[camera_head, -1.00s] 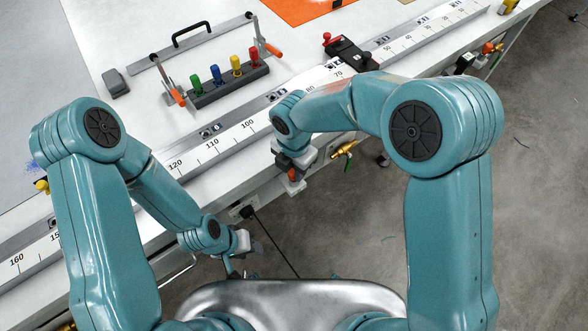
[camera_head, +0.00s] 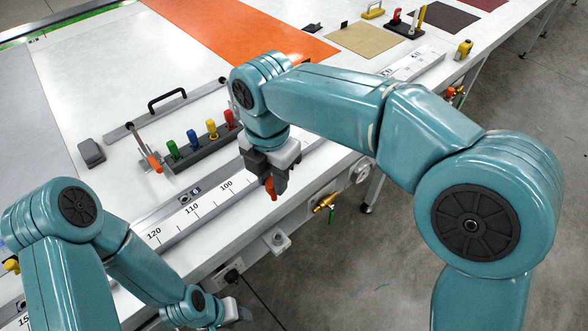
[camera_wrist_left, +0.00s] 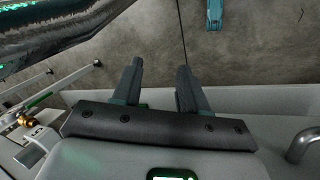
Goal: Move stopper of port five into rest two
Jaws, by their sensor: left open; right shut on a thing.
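My right gripper (camera_head: 268,176) is shut on a small orange stopper (camera_head: 271,189), held in the air by the ruler rail near the table's front edge. The stopper hangs downward and the fingers hide its upper part. A pale fitting (camera_head: 279,240) sticks out from the table's front side below it, apart from the stopper. I cannot read which port or rest is which. My left gripper (camera_head: 238,313) is low in front of the table; the left wrist view shows its two fingers (camera_wrist_left: 160,88) apart with nothing between them.
A dark rack (camera_head: 205,150) holds green, blue, yellow and red handled pieces behind the ruler rail (camera_head: 200,210). A straightedge with a black handle (camera_head: 167,100) and a grey block (camera_head: 91,152) lie behind. A brass valve (camera_head: 325,203) juts from the table front.

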